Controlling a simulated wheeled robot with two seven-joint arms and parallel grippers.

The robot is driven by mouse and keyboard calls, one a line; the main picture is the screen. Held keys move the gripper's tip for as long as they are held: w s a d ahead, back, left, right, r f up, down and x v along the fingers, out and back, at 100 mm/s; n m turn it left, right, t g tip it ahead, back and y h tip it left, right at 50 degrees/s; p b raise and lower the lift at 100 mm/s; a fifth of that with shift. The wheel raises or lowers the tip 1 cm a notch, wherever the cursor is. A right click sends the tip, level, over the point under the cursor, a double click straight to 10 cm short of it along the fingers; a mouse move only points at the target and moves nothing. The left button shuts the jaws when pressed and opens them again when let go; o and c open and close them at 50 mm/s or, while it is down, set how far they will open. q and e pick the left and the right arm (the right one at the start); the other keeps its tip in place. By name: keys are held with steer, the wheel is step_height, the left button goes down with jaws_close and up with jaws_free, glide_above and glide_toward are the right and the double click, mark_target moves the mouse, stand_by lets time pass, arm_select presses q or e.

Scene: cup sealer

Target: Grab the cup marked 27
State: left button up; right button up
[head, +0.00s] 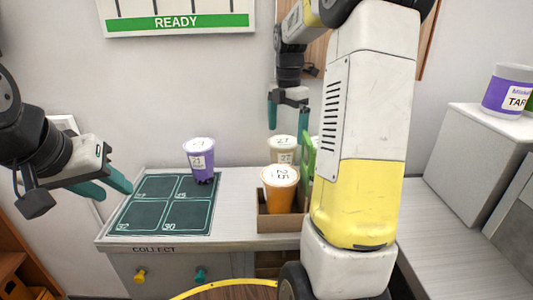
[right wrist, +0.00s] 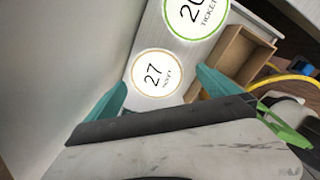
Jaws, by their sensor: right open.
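The cup marked 27 (head: 283,156) is pale with a white lid and stands upright on the counter behind the orange cup. Its round lid, printed 27 (right wrist: 158,76), also shows in the right wrist view. My right gripper (head: 288,118) is above this cup, open and empty, pointing down. In the right wrist view, the lid lies between and beyond the fingertips (right wrist: 160,88), with no contact visible. My left gripper (head: 117,193) is at the left, its fingers apart and empty, beside the dark mat.
An orange cup marked 25 (head: 280,196) stands in a brown box (head: 283,223). A purple cup (head: 202,162) stands at the dark mat's (head: 168,212) back right corner. A green-ringed lid (right wrist: 192,14) is close to the 27 lid. My right arm hides part of the counter.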

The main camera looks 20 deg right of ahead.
mark_target(284, 143)
steer(key=shift+w+d+f, duration=0.15)
steer(key=shift+w+f, duration=0.05)
steer(key=shift+f, duration=0.5)
steer(key=f, duration=0.6)
steer(key=shift+w+a+f, duration=0.1)
steer(key=shift+a+f, duration=0.25)
steer(key=c, duration=1.9)
